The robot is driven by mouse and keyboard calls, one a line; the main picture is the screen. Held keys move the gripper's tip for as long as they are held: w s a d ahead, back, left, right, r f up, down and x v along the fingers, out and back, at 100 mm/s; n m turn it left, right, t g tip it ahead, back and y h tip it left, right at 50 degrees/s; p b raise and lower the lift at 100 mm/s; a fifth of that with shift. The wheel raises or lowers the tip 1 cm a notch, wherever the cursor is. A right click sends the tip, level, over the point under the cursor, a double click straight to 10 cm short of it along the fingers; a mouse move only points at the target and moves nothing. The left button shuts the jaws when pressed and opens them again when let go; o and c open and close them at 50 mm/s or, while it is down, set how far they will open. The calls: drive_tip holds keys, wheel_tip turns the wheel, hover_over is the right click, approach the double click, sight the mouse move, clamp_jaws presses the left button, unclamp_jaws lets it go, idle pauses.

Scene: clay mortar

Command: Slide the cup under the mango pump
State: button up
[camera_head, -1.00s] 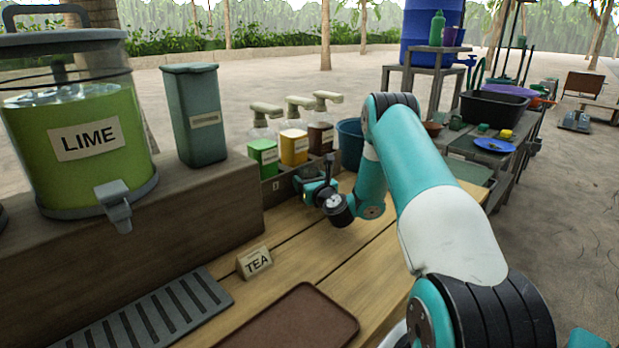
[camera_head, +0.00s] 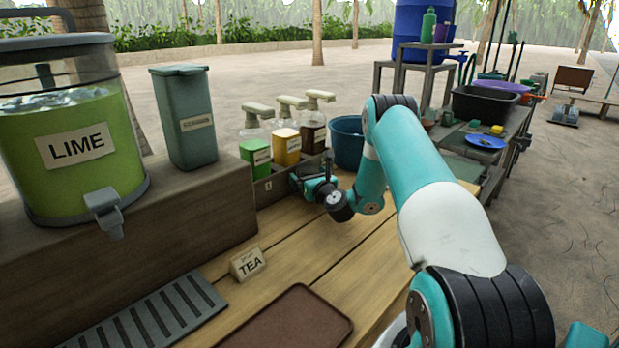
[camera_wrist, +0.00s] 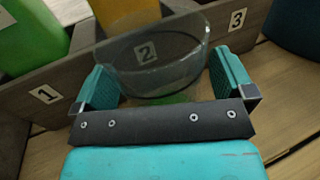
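A clear glass cup (camera_wrist: 155,62) stands between the two teal fingers of my gripper (camera_wrist: 165,88) in the wrist view, with a finger against each side. The number 2 plate (camera_wrist: 145,53) shows through its glass. In the head view my gripper (camera_head: 322,190) is low over the wooden counter, in front of the pump rack's right part; I cannot make out the cup there. The yellow pump bottle (camera_head: 286,147), likely mango, stands in the middle slot; its label is too small to read. In the wrist view its yellow body (camera_wrist: 125,14) is behind the cup.
A green bottle (camera_head: 255,156) and a brown bottle (camera_head: 313,134) flank the yellow one. The wooden rack (camera_wrist: 78,75) front is close behind the cup. A blue bucket (camera_head: 347,142) stands right of the rack. A TEA sign (camera_head: 247,264) and brown tray (camera_head: 290,318) are nearer.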

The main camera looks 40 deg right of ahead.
drive_tip(key=shift+s, duration=0.15)
drive_tip(key=b+v, duration=0.2)
drive_tip(key=f+b+v, duration=0.1)
drive_tip(key=b+v, duration=0.2)
drive_tip(key=shift+s, duration=0.1)
drive_tip(key=b+v, duration=0.2)
drive_tip(key=b, duration=0.4)
drive_tip(key=shift+s+a+r, duration=0.1)
drive_tip(key=shift+s+a, duration=0.05)
drive_tip(key=shift+s, duration=0.25)
drive_tip(key=b+v, duration=0.8)
drive_tip(key=b, duration=0.1)
drive_tip(key=shift+r, duration=0.2)
drive_tip(key=shift+s+a+r, duration=0.15)
drive_tip(key=shift+s+a, duration=0.05)
drive_tip(key=shift+s, duration=0.3)
drive_tip(key=shift+r, duration=0.1)
